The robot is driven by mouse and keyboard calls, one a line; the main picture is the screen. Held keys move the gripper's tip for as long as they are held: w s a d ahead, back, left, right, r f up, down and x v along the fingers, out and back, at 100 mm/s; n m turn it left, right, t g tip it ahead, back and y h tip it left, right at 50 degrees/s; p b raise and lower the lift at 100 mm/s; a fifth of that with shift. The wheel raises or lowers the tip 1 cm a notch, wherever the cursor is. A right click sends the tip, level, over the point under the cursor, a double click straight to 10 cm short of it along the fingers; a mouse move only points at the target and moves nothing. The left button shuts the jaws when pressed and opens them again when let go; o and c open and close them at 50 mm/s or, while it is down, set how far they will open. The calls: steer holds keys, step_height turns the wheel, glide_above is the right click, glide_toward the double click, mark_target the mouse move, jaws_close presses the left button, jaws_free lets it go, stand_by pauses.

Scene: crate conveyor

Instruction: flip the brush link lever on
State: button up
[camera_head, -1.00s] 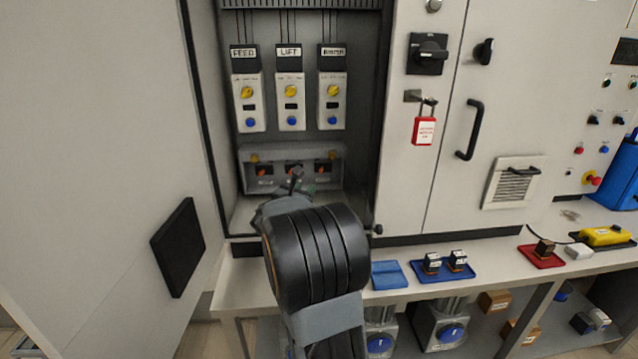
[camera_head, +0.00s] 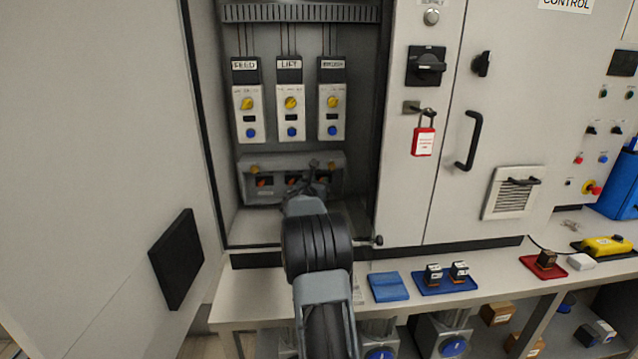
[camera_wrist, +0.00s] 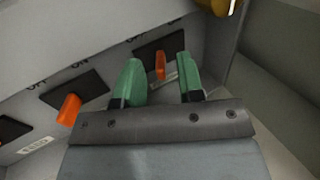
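A sloped grey lever panel (camera_head: 247,161) sits low in the open cabinet, under the FEED, LIFT and third units. In the wrist view it carries a row of orange levers on black plates. The rightmost orange lever (camera_wrist: 160,65) stands between the green fingertips of my gripper (camera_wrist: 158,80), which are apart with a gap on both sides. The middle orange lever (camera_wrist: 69,110) is left of the gripper. In the head view my gripper (camera_head: 314,176) is at the panel's right part and hides the rightmost lever. The small label below that lever is unreadable.
The cabinet's right side wall (camera_wrist: 272,85) is close by. A red padlock (camera_head: 423,141) hangs on the cabinet door. A blue tray (camera_head: 445,282) with small blocks lies on the bench.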

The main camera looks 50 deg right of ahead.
steer(key=shift+w+d, duration=0.1)
steer(key=shift+d, duration=0.2)
jaws_close()
